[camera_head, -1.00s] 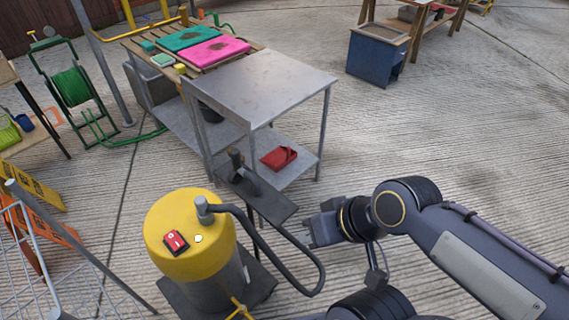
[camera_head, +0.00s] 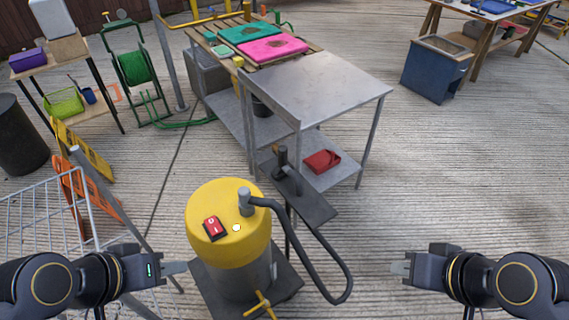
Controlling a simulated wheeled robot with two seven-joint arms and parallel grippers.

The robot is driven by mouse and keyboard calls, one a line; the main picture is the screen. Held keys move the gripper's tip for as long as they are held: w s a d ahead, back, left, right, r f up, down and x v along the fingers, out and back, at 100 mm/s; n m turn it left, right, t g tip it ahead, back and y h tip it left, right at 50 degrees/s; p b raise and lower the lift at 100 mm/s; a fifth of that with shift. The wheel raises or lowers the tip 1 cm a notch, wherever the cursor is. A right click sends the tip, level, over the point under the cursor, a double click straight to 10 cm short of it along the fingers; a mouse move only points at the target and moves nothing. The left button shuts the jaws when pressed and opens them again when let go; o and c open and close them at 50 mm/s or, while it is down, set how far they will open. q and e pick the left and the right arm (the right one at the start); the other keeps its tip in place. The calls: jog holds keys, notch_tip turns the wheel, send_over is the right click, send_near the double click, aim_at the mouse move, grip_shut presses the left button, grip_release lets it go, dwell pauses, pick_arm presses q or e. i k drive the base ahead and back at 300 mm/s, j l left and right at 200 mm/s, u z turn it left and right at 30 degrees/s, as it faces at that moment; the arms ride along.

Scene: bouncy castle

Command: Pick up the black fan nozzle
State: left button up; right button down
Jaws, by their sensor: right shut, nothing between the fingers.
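A dark upright piece (camera_head: 283,165), which looks like the black fan nozzle, stands on a dark narrow shelf (camera_head: 312,207) behind the yellow-topped machine (camera_head: 225,250). A dark hose (camera_head: 320,255) loops from the machine's lid to the right and back toward the shelf; where it ends is unclear. My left gripper (camera_head: 184,268) is left of the machine, apart from the nozzle; its finger gap is not clear. My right gripper (camera_head: 395,268) is shut and empty, to the right of the hose loop and well apart from the nozzle.
A metal table (camera_head: 310,85) with a red tray (camera_head: 322,161) on its lower shelf stands behind the dark shelf. A wire rack (camera_head: 45,215) and folded signs (camera_head: 88,160) are at left. The concrete floor (camera_head: 450,180) at right is open.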

aim_at(281, 170)
jog(key=i+l+u, duration=0.1)
jog(key=l+u, duration=0.15)
jog(key=l, duration=0.7)
jog(key=l+u, duration=0.25)
jog(key=l, duration=0.7)
jog(key=i+l+u, duration=0.4)
jog(key=l, duration=0.35)
jog(key=i+l+u, duration=0.4)
jog(key=i+l, duration=0.45)
jog(key=i, duration=0.05)
